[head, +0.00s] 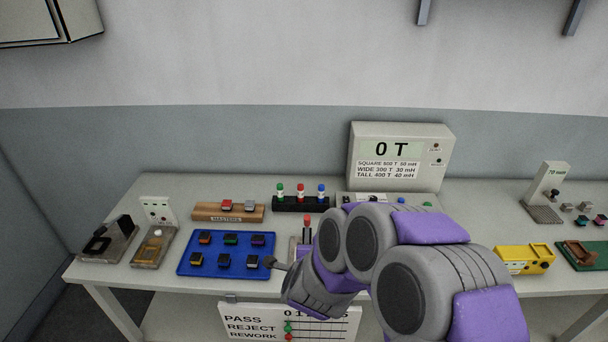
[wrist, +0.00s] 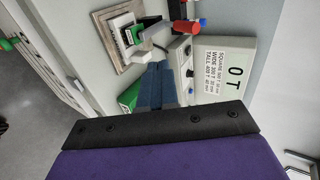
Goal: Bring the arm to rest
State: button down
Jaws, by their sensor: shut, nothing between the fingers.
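My arm, purple and grey, reaches in from the lower right of the head view and is folded over the front of the table. My gripper (head: 272,262) points left, its dark tip by the right edge of the blue tray (head: 187,271). In the wrist view my gripper (wrist: 158,66) shows two blue-grey fingers pressed together, with nothing between them. The arm hides part of the table's middle and front edge.
The blue tray holds several small coloured connectors. Behind it are a wooden MASTERS block (head: 227,218) and a black rack (head: 301,204) with coloured plungers. A display box (head: 398,127) reads 0 T. A red-topped device (head: 307,224) stands close to my arm. A yellow fixture (head: 524,258) lies right.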

jog(key=s+a+r+n+g+y, duration=0.2)
jog(key=s+r+n+g+y, duration=0.3)
jog(key=s+n, duration=0.45)
jog(key=s+d+r+n+g+h, duration=0.1)
jog(key=s+d+r+n+g, duration=0.1)
jog(key=s+d, duration=0.3)
jog(key=s+d+r+n+g+h, duration=0.2)
jog(key=s+d+n+g, duration=0.1)
jog(key=s, duration=1.1)
jog(key=s+d+r+n+g+h, duration=0.1)
jog(key=s+d+r+n+g, duration=0.1)
jog(key=s+d, duration=0.5)
jog(key=s+n+g, duration=0.1)
jog(key=s+n, duration=0.1)
jog(key=s, duration=0.1)
jog(key=shift+r+h, duration=0.3)
